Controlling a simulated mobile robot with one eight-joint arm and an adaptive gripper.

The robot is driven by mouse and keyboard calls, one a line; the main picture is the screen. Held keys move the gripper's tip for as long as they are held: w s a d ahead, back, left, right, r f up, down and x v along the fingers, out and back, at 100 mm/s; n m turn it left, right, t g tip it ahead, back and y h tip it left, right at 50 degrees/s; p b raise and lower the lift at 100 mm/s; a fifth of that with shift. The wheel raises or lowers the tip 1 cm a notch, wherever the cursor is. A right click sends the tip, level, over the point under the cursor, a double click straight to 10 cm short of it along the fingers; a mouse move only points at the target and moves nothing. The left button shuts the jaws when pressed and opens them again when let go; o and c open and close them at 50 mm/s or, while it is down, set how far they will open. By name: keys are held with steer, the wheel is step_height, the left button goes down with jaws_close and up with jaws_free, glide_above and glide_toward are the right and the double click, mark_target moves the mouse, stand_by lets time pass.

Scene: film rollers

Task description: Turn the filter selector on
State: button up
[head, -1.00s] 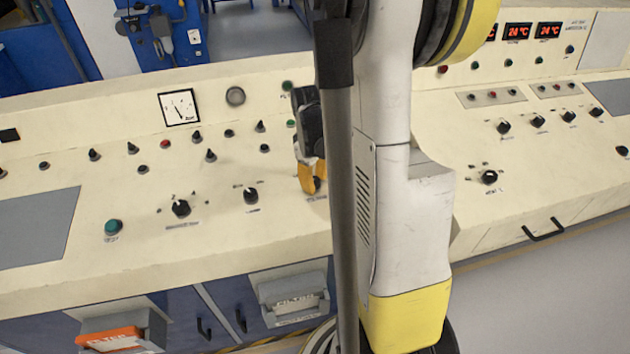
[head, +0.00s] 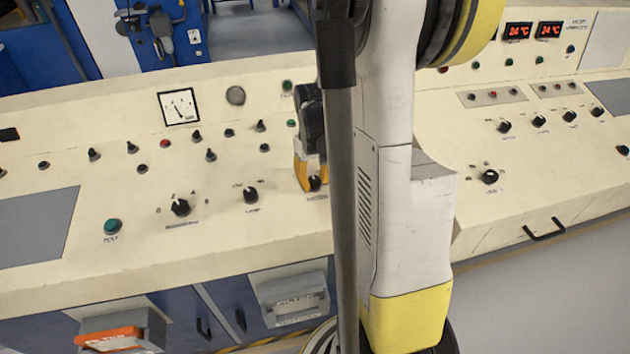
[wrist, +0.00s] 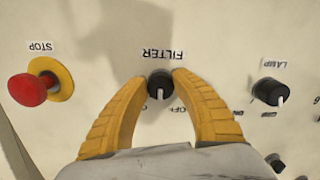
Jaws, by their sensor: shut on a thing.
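The filter selector (wrist: 160,84) is a black knob on the cream console panel, with a FILTER label that shows upside down in the wrist view. My gripper (wrist: 161,80) has its two yellow fingers on either side of the knob, closed on it. A light pointer mark on the knob faces the bottom of the wrist view, near partly hidden OFF lettering. In the head view the gripper (head: 313,182) reaches down to the panel and the knob (head: 314,183) shows between the fingertips. My arm covers the panel just right of it.
In the wrist view a red STOP button (wrist: 28,89) on a yellow base is left of the fingers, and a black LAMP knob (wrist: 270,91) is right. In the head view, several other knobs and a gauge (head: 179,106) cover the panel. A green button (head: 112,226) stands left.

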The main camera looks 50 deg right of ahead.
mark_target(315, 182)
steer(key=m, duration=0.6)
steer(key=shift+a, duration=0.1)
steer(key=shift+m, duration=0.3)
stand_by(0.3)
steer(key=o, duration=1.2)
steer(key=r, duration=1.2)
steer(key=shift+s, duration=0.2)
